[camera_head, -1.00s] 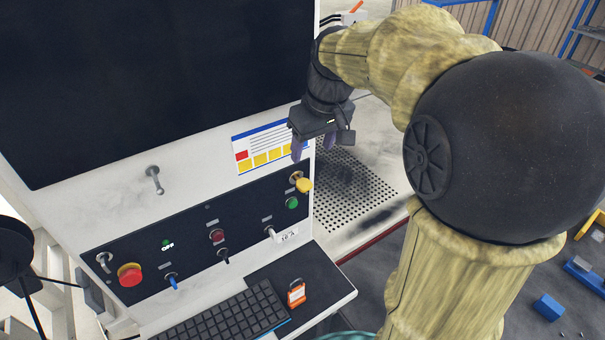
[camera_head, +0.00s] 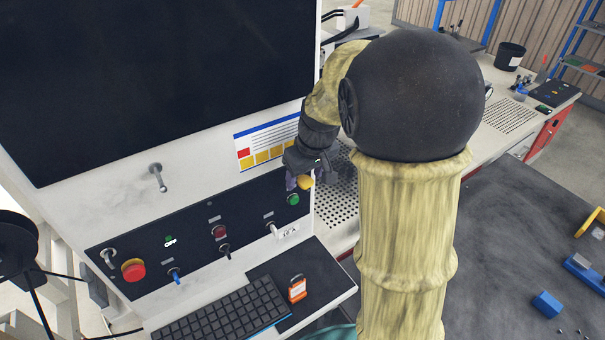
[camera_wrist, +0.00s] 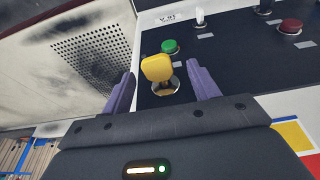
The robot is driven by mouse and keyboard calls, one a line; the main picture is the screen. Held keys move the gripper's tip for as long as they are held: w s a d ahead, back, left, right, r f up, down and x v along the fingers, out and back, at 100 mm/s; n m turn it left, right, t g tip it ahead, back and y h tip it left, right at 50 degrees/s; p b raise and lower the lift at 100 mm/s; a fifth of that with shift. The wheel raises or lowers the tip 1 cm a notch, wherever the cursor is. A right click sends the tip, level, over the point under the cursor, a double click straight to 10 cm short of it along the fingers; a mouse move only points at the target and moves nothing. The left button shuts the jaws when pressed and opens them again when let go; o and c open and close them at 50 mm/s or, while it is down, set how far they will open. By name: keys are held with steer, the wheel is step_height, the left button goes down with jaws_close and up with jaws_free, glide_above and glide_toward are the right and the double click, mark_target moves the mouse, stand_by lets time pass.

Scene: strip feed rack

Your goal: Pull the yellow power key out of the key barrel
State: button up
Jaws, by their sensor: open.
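The yellow power key (camera_head: 305,182) sits in the key barrel at the upper right end of the dark control panel. The wrist view shows the yellow key head (camera_wrist: 157,68) and the round metal key barrel (camera_wrist: 170,88) beneath it. My gripper (camera_head: 304,181) is at the key. In the wrist view its two purple fingers (camera_wrist: 160,92) are open, one on each side of the key, with gaps between them and it. In the head view the gripper hides most of the barrel.
A green button (camera_head: 293,199) is close to the key. The panel also has a red emergency button (camera_head: 133,270), a dark red button (camera_head: 219,231) and several switches. A keyboard (camera_head: 222,318) and an orange padlock-like tag (camera_head: 297,289) lie below. A perforated plate (camera_wrist: 92,55) is beside the panel.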

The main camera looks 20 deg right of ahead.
steer(key=c, duration=1.1)
steer(key=shift+o, duration=0.9)
steer(key=shift+c, duration=1.2)
steer(key=shift+s+d, duration=0.25)
steer(key=shift+s, duration=0.25)
steer(key=shift+s, duration=0.1)
